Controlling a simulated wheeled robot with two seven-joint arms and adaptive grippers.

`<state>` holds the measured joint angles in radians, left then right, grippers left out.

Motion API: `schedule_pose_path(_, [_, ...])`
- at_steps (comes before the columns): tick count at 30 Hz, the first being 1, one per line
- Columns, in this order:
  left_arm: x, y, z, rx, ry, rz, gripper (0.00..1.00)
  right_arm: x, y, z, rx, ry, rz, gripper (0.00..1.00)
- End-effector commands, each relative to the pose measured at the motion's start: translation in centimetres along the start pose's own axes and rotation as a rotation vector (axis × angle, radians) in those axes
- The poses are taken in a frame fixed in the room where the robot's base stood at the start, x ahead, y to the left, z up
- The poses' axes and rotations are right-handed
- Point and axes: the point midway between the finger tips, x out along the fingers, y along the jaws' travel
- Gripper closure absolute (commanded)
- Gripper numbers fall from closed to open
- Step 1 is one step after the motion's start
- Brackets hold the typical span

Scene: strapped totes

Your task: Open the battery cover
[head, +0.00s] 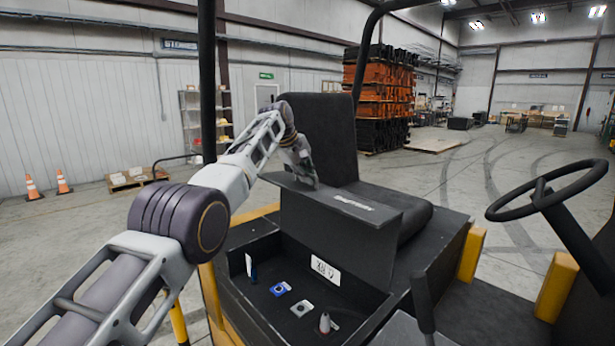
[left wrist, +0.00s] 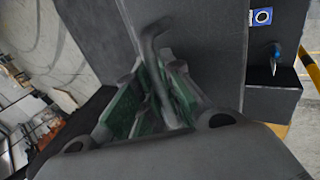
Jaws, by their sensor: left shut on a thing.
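The battery cover (head: 338,240) is a dark panel with white lettering along its top, tilted up beside the black seat. Below it the compartment of the vehicle lies exposed in the head view. My left gripper (head: 306,176) is at the upper left part of the cover. In the left wrist view, its green-padded fingers (left wrist: 158,100) are closed around a dark bent handle (left wrist: 152,45) on the cover. My right gripper is not in view.
A black seat (head: 318,135) stands behind the cover. A steering wheel (head: 541,196) is at the right, and a dark post (head: 207,80) rises near my left arm.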

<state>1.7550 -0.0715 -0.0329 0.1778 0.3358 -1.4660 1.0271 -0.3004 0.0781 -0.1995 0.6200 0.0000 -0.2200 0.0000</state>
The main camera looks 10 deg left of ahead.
Motion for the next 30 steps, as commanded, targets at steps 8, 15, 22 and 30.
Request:
schedule_pose_path(8, [-0.15,0.09,-0.02,0.004,0.003,0.002,0.77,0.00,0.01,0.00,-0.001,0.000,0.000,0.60])
schedule_pose_path(15, [-0.01,0.01,0.04,0.002,0.000,-0.001,0.69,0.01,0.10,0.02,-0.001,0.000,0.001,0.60])
schedule_pose_path(22, [0.08,-0.06,0.07,0.001,-0.002,-0.002,0.69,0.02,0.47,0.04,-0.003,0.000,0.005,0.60])
schedule_pose_path(30, [-0.40,0.04,0.05,0.001,-0.002,-0.001,0.69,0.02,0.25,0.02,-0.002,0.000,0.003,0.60])
